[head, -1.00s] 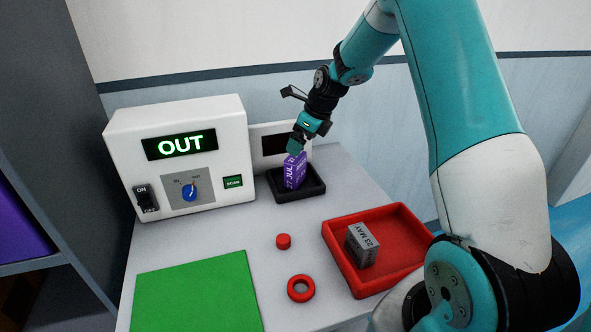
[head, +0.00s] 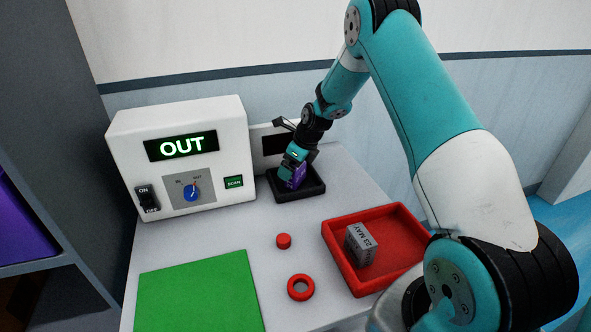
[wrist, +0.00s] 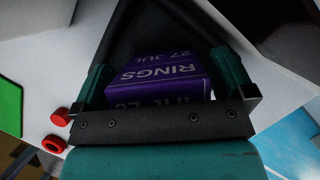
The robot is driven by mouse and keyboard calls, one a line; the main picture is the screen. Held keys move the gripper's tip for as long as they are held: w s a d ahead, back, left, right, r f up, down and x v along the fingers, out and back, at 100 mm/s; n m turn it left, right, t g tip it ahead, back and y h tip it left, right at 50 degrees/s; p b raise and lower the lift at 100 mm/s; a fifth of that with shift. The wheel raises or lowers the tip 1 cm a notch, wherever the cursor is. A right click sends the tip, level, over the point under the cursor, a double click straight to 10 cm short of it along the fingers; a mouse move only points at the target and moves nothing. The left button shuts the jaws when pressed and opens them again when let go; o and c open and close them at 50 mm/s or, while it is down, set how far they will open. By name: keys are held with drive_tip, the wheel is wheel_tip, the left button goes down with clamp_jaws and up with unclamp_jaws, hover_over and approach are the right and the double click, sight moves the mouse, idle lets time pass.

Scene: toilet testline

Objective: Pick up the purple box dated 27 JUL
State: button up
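The purple box (head: 291,181) stands in the small black tray (head: 313,188) in front of the white machine's side panel. In the wrist view the purple box (wrist: 165,75) shows the words "RINGS" and "27 JUL". My gripper (head: 293,168) is lowered over the box from above. In the wrist view my gripper (wrist: 165,80) has its two teal fingers apart, one on each side of the box. The box's lower part is hidden in the head view.
A white machine (head: 235,125) reading "OUT" stands at the back left. A red tray (head: 405,240) holds a grey box (head: 360,245) marked "23 MAY". A red ring (head: 301,287), a red cylinder (head: 283,241) and a green mat (head: 200,295) lie in front.

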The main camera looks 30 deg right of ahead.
drive_tip(key=c, duration=0.9)
drive_tip(key=shift+r, duration=0.1)
drive_tip(key=shift+c, duration=0.2)
